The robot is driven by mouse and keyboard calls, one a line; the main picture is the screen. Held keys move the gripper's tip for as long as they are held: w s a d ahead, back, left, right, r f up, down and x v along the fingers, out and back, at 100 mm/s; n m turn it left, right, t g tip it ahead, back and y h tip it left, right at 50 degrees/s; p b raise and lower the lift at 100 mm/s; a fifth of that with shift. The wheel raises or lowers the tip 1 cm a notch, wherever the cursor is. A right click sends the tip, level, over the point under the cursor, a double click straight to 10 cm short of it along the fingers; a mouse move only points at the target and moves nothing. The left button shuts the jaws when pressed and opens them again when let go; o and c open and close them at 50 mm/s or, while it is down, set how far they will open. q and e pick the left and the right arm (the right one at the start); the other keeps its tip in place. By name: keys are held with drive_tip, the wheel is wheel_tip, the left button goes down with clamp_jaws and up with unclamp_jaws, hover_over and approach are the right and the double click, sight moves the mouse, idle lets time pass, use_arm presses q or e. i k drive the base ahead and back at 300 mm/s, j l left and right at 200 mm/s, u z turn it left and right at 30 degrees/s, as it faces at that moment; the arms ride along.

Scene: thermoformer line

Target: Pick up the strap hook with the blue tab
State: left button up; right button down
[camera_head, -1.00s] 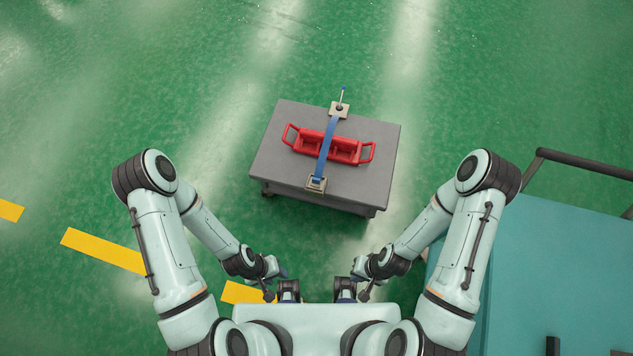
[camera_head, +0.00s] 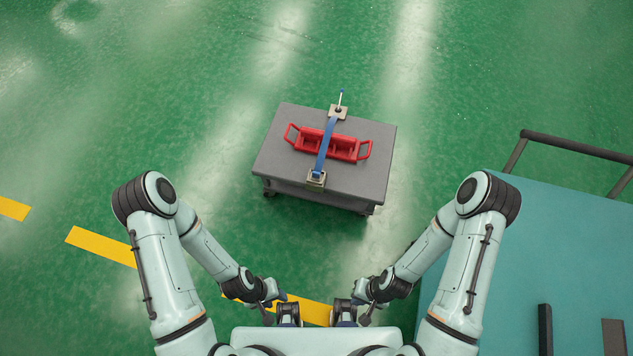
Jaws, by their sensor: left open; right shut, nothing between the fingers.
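A blue strap (camera_head: 326,143) runs over a red carrier (camera_head: 345,148) on a grey cart top (camera_head: 277,150). At its far end is a metal plate (camera_head: 337,112) with a thin upright piece with a blue tip (camera_head: 341,97). At its near end is a metal fitting (camera_head: 316,180). Which end is the strap hook with the blue tab is too small to tell. My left gripper (camera_head: 288,313) is open, and my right gripper (camera_head: 345,313) is shut and empty. Both are held close to my body, well short of the cart, their fingertips hard to make out.
A teal surface (camera_head: 560,240) with a dark rail (camera_head: 575,146) stands at the right, close to my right arm. Dark bars lie on its near part. Green floor lies open between me and the cart and to the left. Yellow stripes (camera_head: 100,246) mark the floor.

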sight(315, 176)
drive_tip(key=i+j, duration=0.15)
drive_tip(key=i, duration=0.25)
drive_tip(key=i+j+z, duration=0.15)
drive_tip(key=i+z, duration=0.25)
drive_tip(key=i+j+z, duration=0.2)
drive_tip(key=z, duration=0.2)
drive_tip(key=j+z, duration=0.1)
drive_tip(key=z, duration=0.65)
